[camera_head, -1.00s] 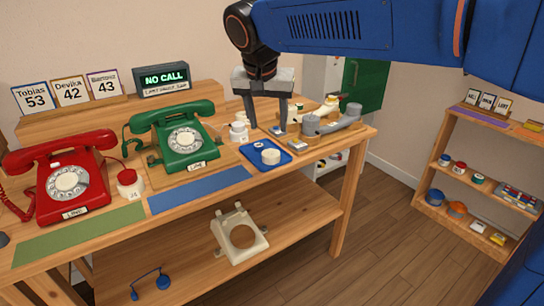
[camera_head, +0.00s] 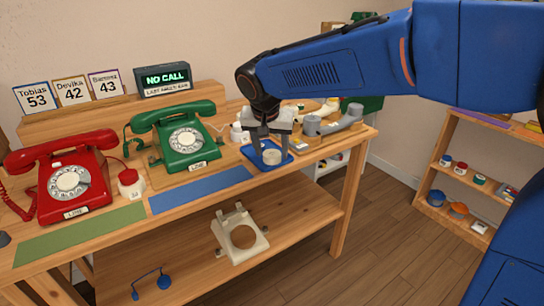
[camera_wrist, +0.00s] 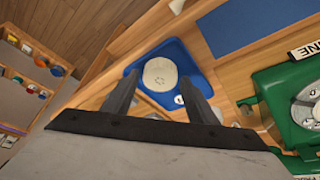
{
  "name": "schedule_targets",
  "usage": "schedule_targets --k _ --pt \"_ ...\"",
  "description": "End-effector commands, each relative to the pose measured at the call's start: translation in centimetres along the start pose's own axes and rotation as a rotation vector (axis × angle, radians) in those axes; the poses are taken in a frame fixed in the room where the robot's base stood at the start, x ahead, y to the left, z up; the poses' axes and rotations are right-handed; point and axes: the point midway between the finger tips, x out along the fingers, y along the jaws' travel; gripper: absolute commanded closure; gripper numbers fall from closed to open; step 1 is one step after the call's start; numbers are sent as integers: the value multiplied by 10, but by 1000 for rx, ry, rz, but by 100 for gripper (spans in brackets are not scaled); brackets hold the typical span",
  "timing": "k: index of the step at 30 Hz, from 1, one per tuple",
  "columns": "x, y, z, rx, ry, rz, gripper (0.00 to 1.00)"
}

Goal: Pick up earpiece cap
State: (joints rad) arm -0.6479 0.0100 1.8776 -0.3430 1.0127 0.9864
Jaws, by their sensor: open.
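The earpiece cap looks to be the round cream disc (camera_head: 271,157) lying in a small blue tray (camera_head: 247,151) near the right end of the workbench. In the wrist view the cream disc (camera_wrist: 160,74) lies in the blue tray (camera_wrist: 186,58), with holes near its middle. My gripper (camera_head: 271,149) is over the tray, fingers pointing down. In the wrist view my gripper (camera_wrist: 160,88) is open, its fingers apart on either side of the disc in the picture. Nothing is between the fingertips. I cannot tell how high the fingertips are above the tray.
A green phone (camera_head: 182,138) and a red phone (camera_head: 68,180) stand left of the tray. A blue mat (camera_head: 200,188) and a green mat (camera_head: 80,233) lie in front. A white jar (camera_head: 239,134) stands close behind.

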Motion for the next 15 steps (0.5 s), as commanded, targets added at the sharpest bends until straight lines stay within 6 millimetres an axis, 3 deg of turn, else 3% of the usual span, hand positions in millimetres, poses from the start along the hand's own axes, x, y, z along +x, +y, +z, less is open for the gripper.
schedule_targets --k 8,9,12,15 --pt "8 0 0 0 1 -2 48" --pt "8 0 0 0 1 -2 50" --pt "8 0 0 0 1 -2 74" --pt "8 0 0 0 1 -2 75"
